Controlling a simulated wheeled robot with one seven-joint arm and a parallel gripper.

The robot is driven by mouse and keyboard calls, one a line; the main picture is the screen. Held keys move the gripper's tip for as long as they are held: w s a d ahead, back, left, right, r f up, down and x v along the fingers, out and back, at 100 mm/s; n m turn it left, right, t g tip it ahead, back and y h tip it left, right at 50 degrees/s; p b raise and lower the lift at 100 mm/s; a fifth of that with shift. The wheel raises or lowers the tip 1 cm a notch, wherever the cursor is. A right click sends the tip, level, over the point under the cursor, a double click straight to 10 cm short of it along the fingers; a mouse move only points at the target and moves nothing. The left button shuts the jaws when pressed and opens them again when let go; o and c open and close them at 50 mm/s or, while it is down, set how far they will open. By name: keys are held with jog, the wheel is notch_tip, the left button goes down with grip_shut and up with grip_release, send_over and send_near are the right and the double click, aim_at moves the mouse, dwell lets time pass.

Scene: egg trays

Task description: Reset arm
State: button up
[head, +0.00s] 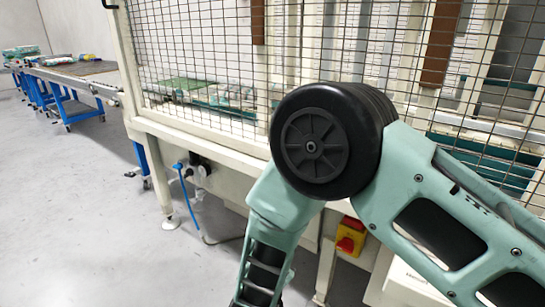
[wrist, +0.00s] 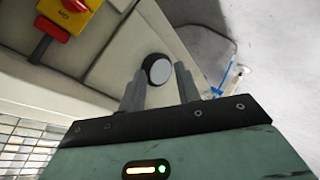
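My arm fills the right half of the head view, folded at a large black joint, with its lower part running out of the bottom edge. My gripper is outside the head view. In the wrist view my gripper (wrist: 160,68) shows two grey fingers standing apart, with nothing held between them. A round piece (wrist: 158,69) with a black rim and pale face shows behind the gap, by the pale machine frame; I cannot tell what it is.
A wire-mesh cage (head: 200,50) on a cream frame stands close ahead. A red-and-yellow switch (head: 350,237) sits low on it and shows in the wrist view (wrist: 68,14). A blue hose (head: 188,205) hangs below. Blue carts (head: 72,107) stand far left. Floor at left is clear.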

jog(key=s+a+r+g+y, duration=0.3)
jog(key=s+r+y, duration=0.1)
jog(key=r, duration=0.3)
jog(key=s+a+r+g+y, duration=0.2)
jog(key=s+r+g+y, duration=0.1)
jog(key=r, duration=0.4)
jog(key=s+d+r+g+h, duration=0.25)
jog(key=s+d+r, duration=0.25)
jog(key=s+d, duration=0.4)
jog(key=s+d+r+g+h, duration=0.1)
jog(key=s+d+r+g, duration=0.25)
jog(key=s+d, duration=0.55)
notch_tip(320, 180, up, 22)
jog(key=p, duration=2.2)
jog(key=shift+w+f+t, duration=0.15)
jog(key=shift+w+t, duration=0.15)
jog(key=shift+t, duration=0.1)
jog(key=shift+o, duration=0.4)
jog(key=shift+a, duration=0.1)
